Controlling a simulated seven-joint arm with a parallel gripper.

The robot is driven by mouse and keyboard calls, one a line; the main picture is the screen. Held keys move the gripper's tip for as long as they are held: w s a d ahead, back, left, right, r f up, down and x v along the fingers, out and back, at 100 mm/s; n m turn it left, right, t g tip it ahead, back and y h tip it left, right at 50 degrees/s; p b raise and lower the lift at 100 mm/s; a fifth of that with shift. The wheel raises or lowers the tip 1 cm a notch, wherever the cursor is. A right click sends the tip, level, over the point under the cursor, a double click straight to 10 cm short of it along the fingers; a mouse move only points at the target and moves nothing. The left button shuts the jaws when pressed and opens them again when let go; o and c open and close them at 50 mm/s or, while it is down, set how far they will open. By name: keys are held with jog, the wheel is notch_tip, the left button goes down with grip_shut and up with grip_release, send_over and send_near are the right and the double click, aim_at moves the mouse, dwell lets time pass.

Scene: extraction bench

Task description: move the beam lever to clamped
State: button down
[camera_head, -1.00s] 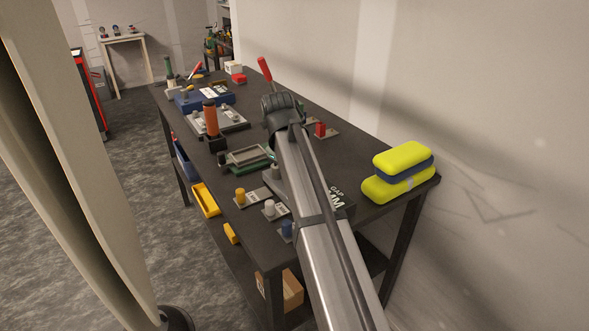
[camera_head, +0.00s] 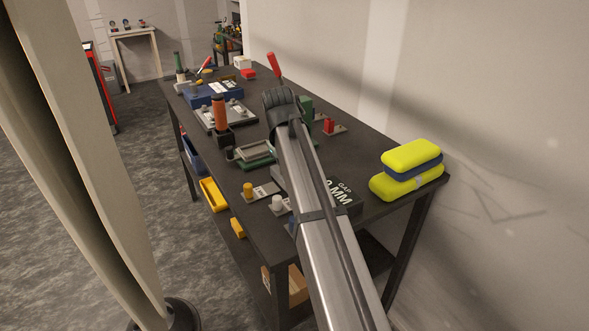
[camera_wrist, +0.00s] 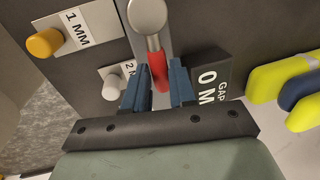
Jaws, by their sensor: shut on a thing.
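The beam lever shows in the wrist view as a silver bar with a round grey end (camera_wrist: 147,14) and a red grip (camera_wrist: 157,68). My gripper (camera_wrist: 157,80) has one blue finger on each side of the red grip and is shut on it. The lower end of the grip is between the fingers. In the head view my own arm hides the gripper and this lever.
A dark block marked GAP 0 MM (camera_head: 343,193) stands close right of the gripper. Yellow (camera_head: 248,190) and white (camera_head: 277,202) knobs are on the left. Yellow-and-blue cases (camera_head: 408,172) lie at the bench's right end. A red-handled rod (camera_head: 274,65) stands farther back.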

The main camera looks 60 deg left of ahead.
jog(key=c, duration=0.9)
grip_release()
jog(key=s+r, duration=0.1)
jog(key=r, duration=0.3)
jog(key=s+r, duration=0.1)
jog(key=r, duration=0.8)
jog(key=shift+s+r, duration=0.3)
jog(key=shift+s, duration=0.1)
jog(key=shift+w, duration=0.1)
